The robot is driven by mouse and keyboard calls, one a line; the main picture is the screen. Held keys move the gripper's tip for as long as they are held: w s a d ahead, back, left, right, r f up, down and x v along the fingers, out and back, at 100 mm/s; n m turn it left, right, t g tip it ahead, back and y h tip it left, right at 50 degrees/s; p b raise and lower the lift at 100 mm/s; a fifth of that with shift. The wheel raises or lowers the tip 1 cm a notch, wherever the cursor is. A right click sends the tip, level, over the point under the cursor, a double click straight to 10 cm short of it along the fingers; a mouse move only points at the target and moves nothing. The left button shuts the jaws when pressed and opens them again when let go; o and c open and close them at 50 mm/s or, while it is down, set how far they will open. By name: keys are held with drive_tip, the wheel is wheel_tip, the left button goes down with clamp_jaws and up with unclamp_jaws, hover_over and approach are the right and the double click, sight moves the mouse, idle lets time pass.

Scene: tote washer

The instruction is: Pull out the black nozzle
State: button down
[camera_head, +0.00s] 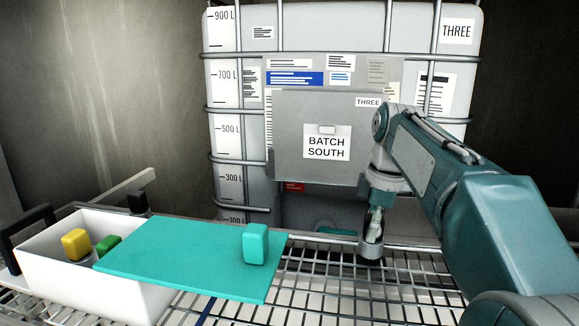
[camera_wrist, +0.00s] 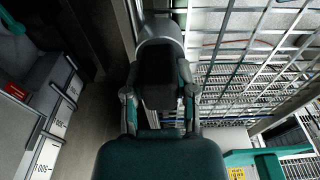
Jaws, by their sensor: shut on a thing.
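My gripper (camera_head: 374,222) points down over the wire rack, in front of the big white tank. In the wrist view my gripper (camera_wrist: 159,96) has one finger on each side of the black nozzle (camera_wrist: 158,84) and is shut on it. The nozzle's far end meets a grey rounded piece (camera_wrist: 160,32). A grey round piece (camera_head: 369,248) also shows below my fingers in the head view, at rack level. The black nozzle itself is hard to make out in the head view, behind my fingers.
A white bin (camera_head: 95,283) at left holds a yellow block (camera_head: 76,244) and a green block (camera_head: 108,245). A teal lid (camera_head: 190,262) partly covers it, bearing a teal block (camera_head: 256,244). The tank (camera_head: 460,80) with a grey panel (camera_head: 300,110) stands close behind my gripper.

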sight(370, 216)
idle(0.3)
drive_tip(key=shift+r, duration=3)
